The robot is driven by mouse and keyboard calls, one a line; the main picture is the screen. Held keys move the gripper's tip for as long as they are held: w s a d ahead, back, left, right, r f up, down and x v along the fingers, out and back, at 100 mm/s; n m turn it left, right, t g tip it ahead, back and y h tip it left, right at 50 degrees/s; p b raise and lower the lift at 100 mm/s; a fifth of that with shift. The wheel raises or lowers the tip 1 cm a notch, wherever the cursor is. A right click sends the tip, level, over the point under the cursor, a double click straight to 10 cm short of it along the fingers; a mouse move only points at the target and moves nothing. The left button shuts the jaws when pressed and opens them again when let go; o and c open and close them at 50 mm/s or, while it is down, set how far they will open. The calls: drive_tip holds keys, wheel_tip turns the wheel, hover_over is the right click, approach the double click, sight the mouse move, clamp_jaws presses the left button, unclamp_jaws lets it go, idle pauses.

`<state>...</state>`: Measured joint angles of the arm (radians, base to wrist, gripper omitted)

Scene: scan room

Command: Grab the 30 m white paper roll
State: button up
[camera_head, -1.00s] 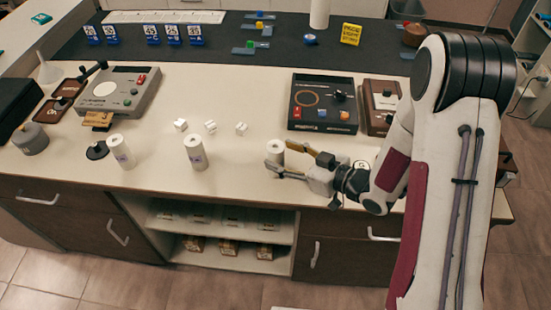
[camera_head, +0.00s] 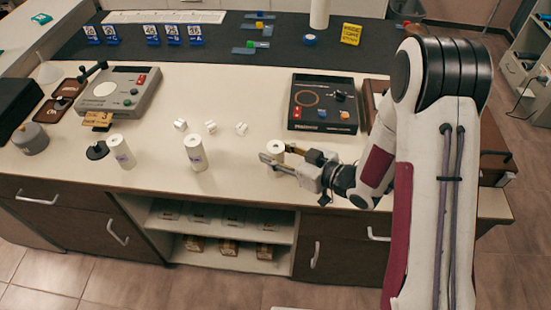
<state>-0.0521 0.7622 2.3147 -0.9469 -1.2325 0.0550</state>
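Three white paper rolls stand upright along the front of the counter: a left roll (camera_head: 122,153), a middle roll (camera_head: 195,155) and a right roll (camera_head: 276,147). The left and middle rolls carry small purplish marks, too small to read, so I cannot tell which is 30 m. My gripper (camera_head: 275,154) is low over the counter at the right roll, reaching in from the right. One finger crosses in front of the roll's lower part and the other is at its right side. I cannot tell whether both fingers press on it.
Small white blocks (camera_head: 210,127) lie behind the rolls. A black disc (camera_head: 97,150) lies beside the left roll. The counter's front edge is close to the rolls.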

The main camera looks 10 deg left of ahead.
drive_tip(key=c, duration=0.5)
drive_tip(key=shift+r, duration=0.25)
drive_tip(key=shift+r, duration=4.8)
